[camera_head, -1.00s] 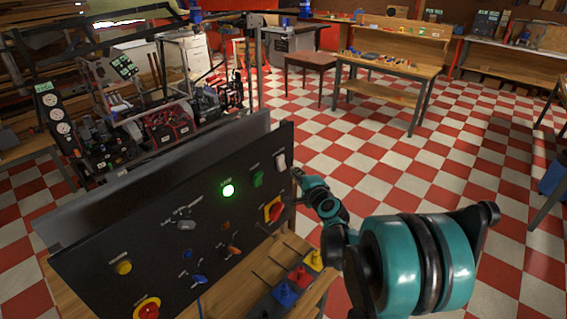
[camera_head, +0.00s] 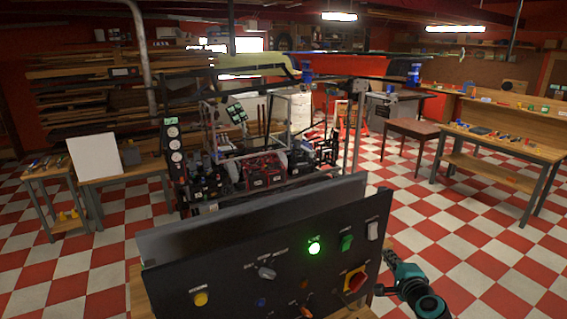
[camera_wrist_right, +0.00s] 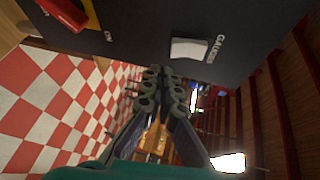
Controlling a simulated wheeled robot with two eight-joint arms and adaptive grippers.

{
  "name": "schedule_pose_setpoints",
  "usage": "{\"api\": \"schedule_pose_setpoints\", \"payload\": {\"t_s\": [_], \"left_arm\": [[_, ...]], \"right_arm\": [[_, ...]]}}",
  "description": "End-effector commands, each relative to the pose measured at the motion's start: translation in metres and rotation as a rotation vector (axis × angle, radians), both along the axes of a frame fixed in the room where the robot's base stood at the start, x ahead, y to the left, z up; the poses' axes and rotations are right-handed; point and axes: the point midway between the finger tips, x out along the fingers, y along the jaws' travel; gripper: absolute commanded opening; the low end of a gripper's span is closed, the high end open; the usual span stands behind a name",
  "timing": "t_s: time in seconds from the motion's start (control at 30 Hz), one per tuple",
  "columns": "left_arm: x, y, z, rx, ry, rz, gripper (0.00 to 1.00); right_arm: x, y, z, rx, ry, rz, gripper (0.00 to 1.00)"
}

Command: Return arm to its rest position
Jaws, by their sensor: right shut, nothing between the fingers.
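My right arm shows at the lower right of the head view as teal and black links. Its gripper (camera_head: 381,289) is beside the right edge of a black control panel (camera_head: 230,285), near the red and yellow rotary switch (camera_head: 355,279). In the right wrist view the two dark fingers (camera_wrist_right: 162,88) are together, with nothing between them. The panel face fills the top of that view, with a white rocker switch (camera_wrist_right: 189,49) just beyond the fingertips. Whether they touch the panel I cannot tell. My left gripper is out of view.
The panel carries a lit green lamp (camera_head: 314,247), a green switch (camera_head: 347,242) and a yellow button (camera_head: 200,298). A machine rig (camera_head: 265,170) stands behind it. A workbench (camera_head: 500,150) is at the right. Checkered floor right of the panel is clear.

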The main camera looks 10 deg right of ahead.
Motion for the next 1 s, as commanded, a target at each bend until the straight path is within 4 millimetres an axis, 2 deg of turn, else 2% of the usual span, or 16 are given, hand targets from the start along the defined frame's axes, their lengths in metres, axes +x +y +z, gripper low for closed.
{"api": "schedule_pose_setpoints", "payload": {"t_s": [0.07,0.17,0.2,0.3,0.4,0.5,0.6,0.7,0.83,1.0], "left_arm": [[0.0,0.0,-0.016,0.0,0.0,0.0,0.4],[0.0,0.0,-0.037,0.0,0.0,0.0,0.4],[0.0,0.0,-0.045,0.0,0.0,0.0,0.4],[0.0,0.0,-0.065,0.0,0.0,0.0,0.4],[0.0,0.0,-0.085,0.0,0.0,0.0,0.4],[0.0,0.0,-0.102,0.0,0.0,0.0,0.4],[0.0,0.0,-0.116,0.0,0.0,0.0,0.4],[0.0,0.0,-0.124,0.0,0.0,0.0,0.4],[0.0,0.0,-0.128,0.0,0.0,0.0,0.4],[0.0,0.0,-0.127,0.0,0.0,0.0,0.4]], "right_arm": [[-0.009,0.033,-0.012,-0.091,0.05,0.078,0.0],[-0.033,0.086,-0.031,-0.275,0.145,0.22,0.0],[-0.046,0.107,-0.041,-0.359,0.185,0.284,0.0],[-0.086,0.151,-0.069,-0.571,0.282,0.443,0.0],[-0.131,0.182,-0.101,-0.782,0.373,0.599,0.0],[-0.177,0.199,-0.133,-0.982,0.456,0.74,0.0],[-0.216,0.205,-0.16,-1.15,0.523,0.852,0.0],[-0.242,0.203,-0.177,-1.271,0.573,0.928,0.0],[-0.259,0.2,-0.187,-1.352,0.607,0.977,0.0],[-0.262,0.199,-0.188,-1.371,0.616,0.987,0.0]]}}
